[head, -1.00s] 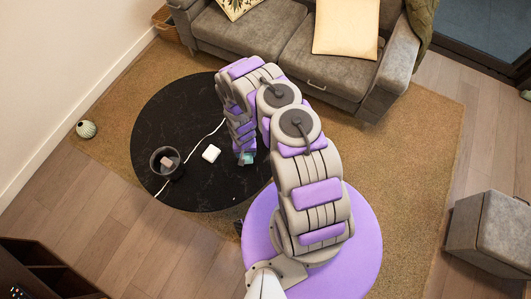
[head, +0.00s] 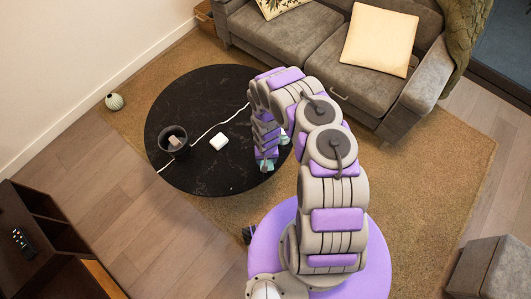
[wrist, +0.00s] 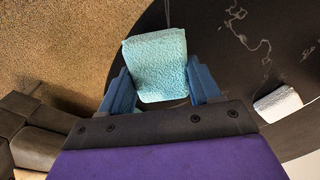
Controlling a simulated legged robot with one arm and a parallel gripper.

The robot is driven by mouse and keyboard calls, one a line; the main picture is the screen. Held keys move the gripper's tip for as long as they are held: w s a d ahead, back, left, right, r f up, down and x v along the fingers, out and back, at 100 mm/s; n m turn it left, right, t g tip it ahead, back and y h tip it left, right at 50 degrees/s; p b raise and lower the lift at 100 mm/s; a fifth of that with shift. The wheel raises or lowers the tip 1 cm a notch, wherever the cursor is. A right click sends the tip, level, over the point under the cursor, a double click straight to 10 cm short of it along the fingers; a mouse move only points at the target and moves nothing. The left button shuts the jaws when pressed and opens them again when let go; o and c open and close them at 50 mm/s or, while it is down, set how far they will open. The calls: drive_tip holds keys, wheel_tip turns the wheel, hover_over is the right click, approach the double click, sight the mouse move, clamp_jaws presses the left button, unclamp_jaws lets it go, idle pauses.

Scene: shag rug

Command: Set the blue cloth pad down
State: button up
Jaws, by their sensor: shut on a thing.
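The blue cloth pad (wrist: 156,62) is pale blue-green and fuzzy. It sits between the two blue fingers of my gripper (wrist: 163,88), which is shut on it. In the head view my gripper (head: 266,164) points down at the lower right edge of the round black table (head: 215,88), with a little of the pad showing at its tip. In the wrist view the pad lies across the line of the table's rim, with rug beyond on the left. I cannot tell whether the pad touches the table.
On the table are a white block (head: 219,141), a dark bowl (head: 165,146) holding a pinkish block, and a thin white line. The grey sofa (head: 275,42) stands behind. A grey ottoman (head: 487,267) is at right, a dark shelf (head: 40,225) at left.

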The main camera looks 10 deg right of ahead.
drive_tip(key=w, duration=0.4)
drive_tip(key=w+b, duration=0.1)
drive_tip(key=shift+w+a+f, duration=0.3)
drive_tip(key=shift+w+a, duration=0.1)
drive_tip(key=shift+w+d, duration=0.1)
drive_tip(key=shift+w, duration=0.1)
drive_tip(key=shift+w+d+f, duration=0.1)
drive_tip(key=shift+d+f, duration=0.05)
drive_tip(key=shift+d, duration=0.1)
drive_tip(key=f+b, duration=0.1)
drive_tip(key=d+f+b, duration=0.1)
drive_tip(key=f, duration=0.1)
drive_tip(key=shift+f, duration=0.1)
drive_tip(key=shift+a, duration=0.5)
drive_tip(key=shift+a+f, duration=0.1)
drive_tip(key=shift+f, duration=0.05)
drive_tip(key=o, duration=1.4)
drive_tip(key=shift+d, duration=0.5)
drive_tip(key=shift+a, duration=0.35)
drive_tip(key=shift+r, duration=0.4)
wheel_tip(320, 180, up, 12)
drive_tip(key=p, duration=0.7)
drive_tip(key=shift+f, duration=0.15)
